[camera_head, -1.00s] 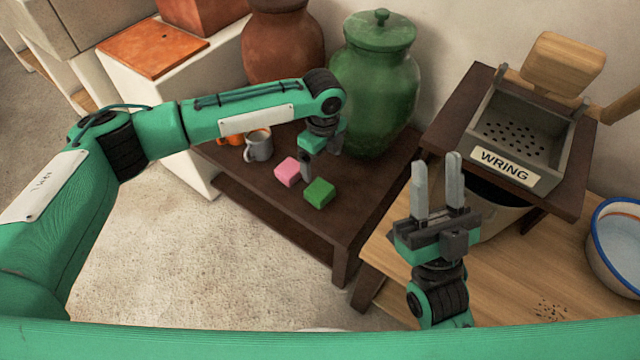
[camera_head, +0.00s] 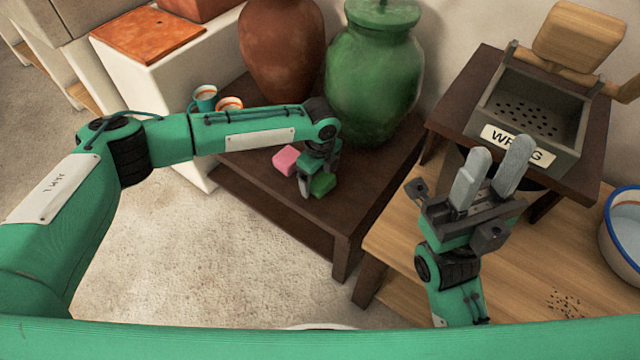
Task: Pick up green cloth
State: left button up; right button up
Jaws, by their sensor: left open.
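The green cloth (camera_head: 325,185), a small folded block, lies on the dark low table (camera_head: 275,208). It is partly hidden behind my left gripper. My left gripper (camera_head: 311,190) is open and points down at the cloth, with a finger at its left side. I cannot tell whether it touches the cloth or whether the cloth is between the fingers. A pink cloth (camera_head: 286,159) of like shape lies just left of my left gripper. My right gripper (camera_head: 498,152) is open and empty, its fingers pointing up in front of the wringer box.
A green lidded jar (camera_head: 375,85) and a brown jar (camera_head: 280,50) stand behind the cloths. Two mugs, one teal (camera_head: 204,97) and one orange-rimmed (camera_head: 229,104), are beyond my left arm. The wringer box (camera_head: 530,115) and a blue-rimmed basin (camera_head: 622,235) are at right.

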pick_arm(q)
jog(key=shift+f, duration=0.55)
jog(key=c, duration=1.1)
jog(key=shift+o, duration=0.2)
jog(key=shift+r, duration=0.1)
